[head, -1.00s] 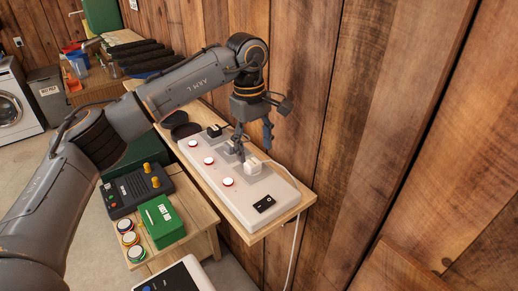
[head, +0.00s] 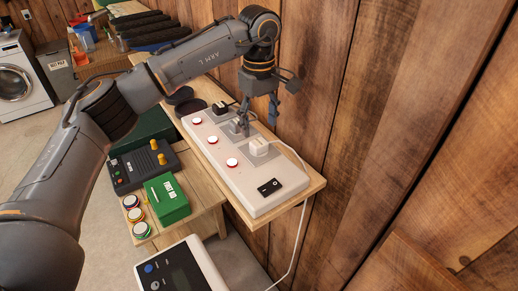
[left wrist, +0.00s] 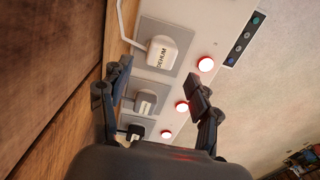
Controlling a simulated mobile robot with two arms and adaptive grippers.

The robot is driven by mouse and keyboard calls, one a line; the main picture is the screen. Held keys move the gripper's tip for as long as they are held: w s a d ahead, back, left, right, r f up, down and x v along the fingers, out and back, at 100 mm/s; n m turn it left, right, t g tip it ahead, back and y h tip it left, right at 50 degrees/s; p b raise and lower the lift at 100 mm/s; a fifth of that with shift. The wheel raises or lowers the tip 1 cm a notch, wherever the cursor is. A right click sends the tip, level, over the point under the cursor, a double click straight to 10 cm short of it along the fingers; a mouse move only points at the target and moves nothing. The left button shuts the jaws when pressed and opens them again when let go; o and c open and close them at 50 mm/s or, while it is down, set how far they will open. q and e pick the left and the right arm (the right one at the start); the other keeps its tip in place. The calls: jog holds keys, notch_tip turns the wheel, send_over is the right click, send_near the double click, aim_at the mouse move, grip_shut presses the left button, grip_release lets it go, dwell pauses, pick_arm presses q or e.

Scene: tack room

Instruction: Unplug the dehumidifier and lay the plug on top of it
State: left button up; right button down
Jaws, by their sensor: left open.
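The white plug marked DEHUM (left wrist: 162,50) sits in the near socket of a white power strip (head: 226,176); it also shows in the head view (head: 259,147). Its white cord runs off the strip's wall side and down. The dehumidifier (head: 182,268), a white unit with a dark button panel, shows partly at the bottom of the head view. My left gripper (head: 258,116) is open and empty over the strip, by the wall. In the left wrist view its fingers (left wrist: 160,76) are apart, with the DEHUM plug just beyond them. My right gripper is not in view.
A grey plug (left wrist: 145,102) and a black plug (head: 220,107) fill the other sockets. Red lit buttons (head: 232,162) line the strip, with a black rocker switch (head: 270,187) at its near end. A green first aid box (head: 167,198) stands on the lower table. The plank wall is close.

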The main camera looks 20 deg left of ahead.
aim_at(259, 142)
pick_arm(q)
jog(key=f+b, duration=0.1)
jog(key=f, duration=0.2)
jog(key=shift+s+b, duration=0.2)
jog(key=shift+b, duration=0.1)
notch_tip(259, 142, down, 3)
jog(key=shift+w+b, duration=0.15)
jog(key=shift+b, duration=0.7)
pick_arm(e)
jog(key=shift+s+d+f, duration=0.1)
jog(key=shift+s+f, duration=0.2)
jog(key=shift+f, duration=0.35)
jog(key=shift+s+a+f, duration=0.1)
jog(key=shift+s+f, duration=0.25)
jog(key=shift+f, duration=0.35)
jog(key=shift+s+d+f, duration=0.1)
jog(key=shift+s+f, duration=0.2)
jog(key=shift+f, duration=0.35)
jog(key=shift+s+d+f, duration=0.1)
pick_arm(q)
grip_shut()
jog(key=shift+r, duration=0.1)
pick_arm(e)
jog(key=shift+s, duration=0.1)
pick_arm(q)
jog(key=shift+r, duration=0.1)
